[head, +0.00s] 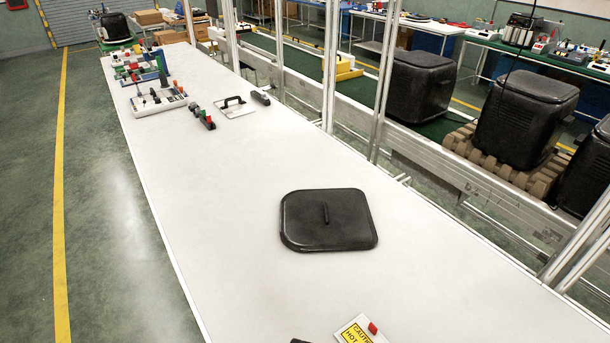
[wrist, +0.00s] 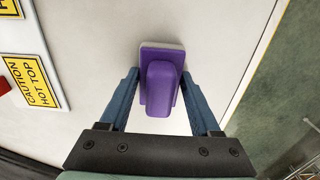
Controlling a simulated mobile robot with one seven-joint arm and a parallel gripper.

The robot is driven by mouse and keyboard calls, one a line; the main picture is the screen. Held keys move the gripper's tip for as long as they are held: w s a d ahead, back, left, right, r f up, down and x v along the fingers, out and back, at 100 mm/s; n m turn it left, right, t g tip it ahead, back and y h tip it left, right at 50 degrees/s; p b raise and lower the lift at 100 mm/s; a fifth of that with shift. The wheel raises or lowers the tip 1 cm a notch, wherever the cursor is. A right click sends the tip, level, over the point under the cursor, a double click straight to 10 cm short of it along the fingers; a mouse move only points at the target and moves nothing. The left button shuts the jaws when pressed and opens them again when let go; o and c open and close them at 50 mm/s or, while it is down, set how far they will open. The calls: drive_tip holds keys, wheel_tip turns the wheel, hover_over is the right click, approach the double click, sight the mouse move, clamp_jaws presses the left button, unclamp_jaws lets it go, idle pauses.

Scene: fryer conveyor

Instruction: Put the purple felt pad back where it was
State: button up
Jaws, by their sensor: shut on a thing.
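The purple felt pad (wrist: 161,90) is a purple block with a raised grip and a pale rim along its far edge. It shows only in the wrist view, over the white table. My gripper (wrist: 160,76) has its two blue fingers on either side of the pad and is shut on it. I cannot tell whether the pad touches the table or hangs just above it. The pad does not show in the head view.
A yellow "CAUTION HOT TOP" sign (wrist: 34,82) lies left of the pad; the head view shows it at the table's (head: 215,200) near end, with a red part (head: 372,328). A black lid (head: 335,225) lies mid-table. Tools (head: 157,102) stand farther back. Bare table lies between.

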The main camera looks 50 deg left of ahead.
drive_tip(key=o, duration=1.5)
drive_tip(key=shift+f, duration=0.1)
drive_tip(key=shift+c, duration=0.2)
wheel_tip(320, 180, up, 12)
drive_tip(key=shift+r, duration=0.2)
